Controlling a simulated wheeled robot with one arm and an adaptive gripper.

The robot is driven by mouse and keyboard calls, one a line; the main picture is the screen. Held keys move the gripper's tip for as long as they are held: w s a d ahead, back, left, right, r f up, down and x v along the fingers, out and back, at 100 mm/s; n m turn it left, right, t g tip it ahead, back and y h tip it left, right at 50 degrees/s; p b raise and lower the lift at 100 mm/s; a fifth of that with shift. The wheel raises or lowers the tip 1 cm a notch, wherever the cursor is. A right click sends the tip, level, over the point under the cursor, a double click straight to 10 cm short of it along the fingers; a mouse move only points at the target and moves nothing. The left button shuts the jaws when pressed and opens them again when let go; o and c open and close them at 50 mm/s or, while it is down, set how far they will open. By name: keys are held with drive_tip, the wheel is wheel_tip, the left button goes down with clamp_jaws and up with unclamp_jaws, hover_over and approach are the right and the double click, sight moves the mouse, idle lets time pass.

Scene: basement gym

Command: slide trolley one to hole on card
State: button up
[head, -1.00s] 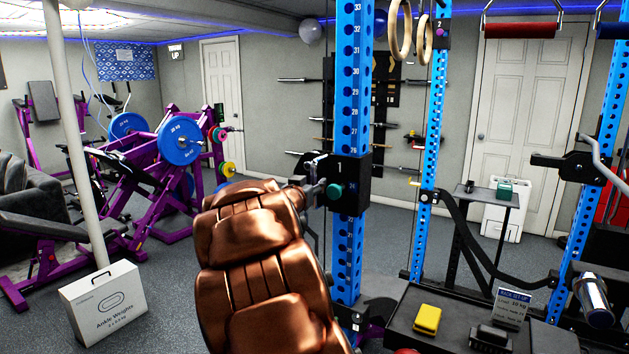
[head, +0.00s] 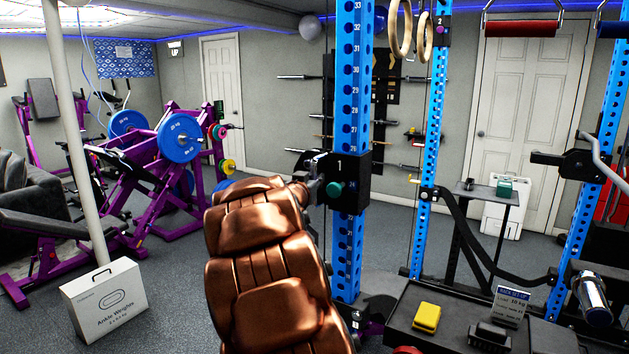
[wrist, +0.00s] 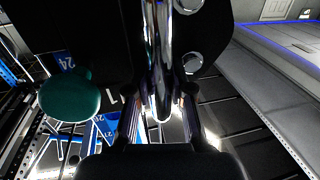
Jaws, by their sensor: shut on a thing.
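Trolley one (head: 350,168) is a black block marked 1 on the front blue numbered post (head: 352,90), beside the number 24. A teal knob (head: 335,190) is on its front; it also shows in the wrist view (wrist: 69,95). My gripper (head: 313,181) is at the trolley's left side, partly hidden by my copper-coloured arm. In the wrist view my gripper (wrist: 160,118) has its fingers on either side of a chrome bar (wrist: 159,75) of the trolley, shut on it. The card (head: 512,306) stands on the black bench; its heading reads like rack set-up, and its smaller lines are too small to read.
A second blue post (head: 433,110) has a trolley marked 2 (head: 440,28) near the top. A yellow block (head: 426,317) lies on the black bench (head: 455,300). A black strap (head: 480,250) hangs between posts. A white box (head: 105,300) stands on the floor at left.

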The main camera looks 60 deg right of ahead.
clamp_jaws()
drive_tip(key=shift+f, duration=0.1)
wheel_tip(320, 180, down, 15)
drive_tip(key=b, duration=0.7)
drive_tip(key=o, duration=0.7)
unclamp_jaws()
drive_tip(key=shift+r, duration=0.2)
drive_tip(key=shift+a, duration=0.15)
drive_tip(key=v, duration=1.1)
drive_tip(key=shift+s+a, duration=0.1)
drive_tip(key=shift+a, duration=0.25)
